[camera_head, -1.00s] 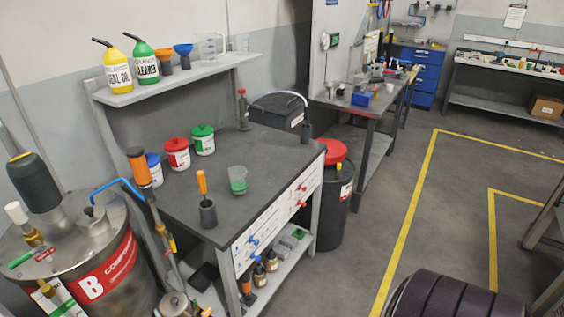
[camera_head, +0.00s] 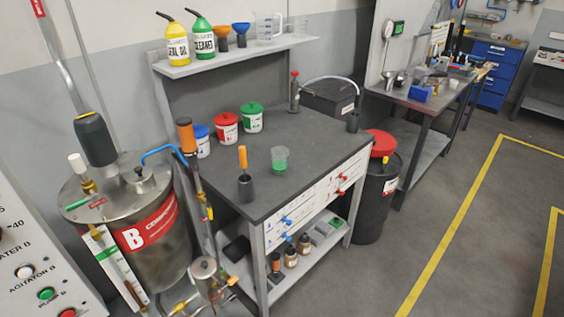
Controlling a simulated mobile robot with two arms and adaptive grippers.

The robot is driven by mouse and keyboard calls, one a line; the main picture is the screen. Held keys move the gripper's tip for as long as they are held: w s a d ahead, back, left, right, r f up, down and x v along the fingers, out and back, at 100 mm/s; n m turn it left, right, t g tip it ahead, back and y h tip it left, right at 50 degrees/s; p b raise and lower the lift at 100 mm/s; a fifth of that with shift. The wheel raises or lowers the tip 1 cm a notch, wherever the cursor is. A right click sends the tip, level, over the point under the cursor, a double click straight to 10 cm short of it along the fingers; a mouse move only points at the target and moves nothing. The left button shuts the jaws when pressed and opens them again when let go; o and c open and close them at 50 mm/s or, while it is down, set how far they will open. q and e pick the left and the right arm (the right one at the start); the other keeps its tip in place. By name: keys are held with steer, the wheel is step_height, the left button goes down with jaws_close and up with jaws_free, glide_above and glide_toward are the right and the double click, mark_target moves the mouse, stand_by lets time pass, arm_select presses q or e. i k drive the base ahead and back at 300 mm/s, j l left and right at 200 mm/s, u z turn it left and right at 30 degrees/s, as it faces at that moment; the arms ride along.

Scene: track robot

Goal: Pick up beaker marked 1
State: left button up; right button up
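A small clear beaker (camera_head: 279,162) with green contents stands upright on the dark workbench top (camera_head: 310,150). A larger clear jug-like beaker (camera_head: 266,27) stands on the wall shelf, with a second clear vessel (camera_head: 298,24) to its right. No mark "1" can be read on any of them at this size. Neither of my grippers is in view.
A cup with an orange-handled tool (camera_head: 245,188) stands left of the beaker. Lidded tubs, red (camera_head: 226,128), green (camera_head: 252,118) and blue, stand behind. A metal tank (camera_head: 150,240) is at left, a red-lidded bin (camera_head: 375,200) at right. The floor at right is free.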

mark_target(280, 154)
steer(key=u, duration=0.25)
steer(key=i+l+u, duration=0.15)
steer(key=l+u, duration=0.75)
steer(key=i+l, duration=0.05)
